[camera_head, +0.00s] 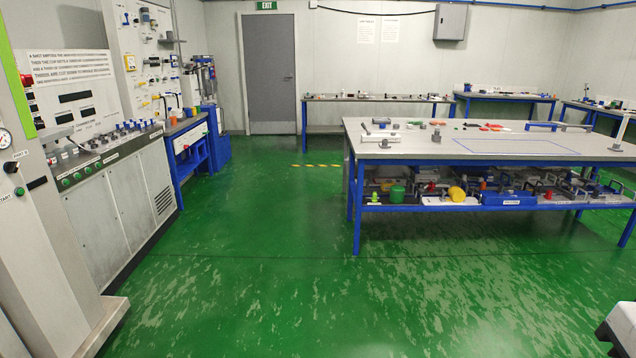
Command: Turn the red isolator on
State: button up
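I cannot clearly make out a red isolator. A small red part (27,80) shows on the edge of the tall grey cabinet at the left, too small to identify. A black rotary knob (12,167) sits lower on that cabinet's front, near a green button and a START label. A yellow box (130,62) is fixed on the wall panel farther back; its switch is too small to read. My gripper is not in view; a white and dark piece at the bottom right corner is cut off and shows no fingers.
A control console (115,195) runs along the left wall. A blue-legged workbench (400,147) with loaded shelf stands at right. More benches line the back wall beside a grey door (270,75). The green floor (240,240) between console and workbench is clear.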

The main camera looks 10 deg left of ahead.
aim_at(26, 78)
jog(key=z, duration=0.05)
jog(key=i, duration=1.95)
jog(key=u, duration=0.65)
jog(key=i, duration=1.15)
jog(key=u, duration=1.65)
jog(key=i, duration=0.8)
jog(key=u, duration=0.9)
jog(key=i, duration=0.85)
jog(key=z, duration=0.4)
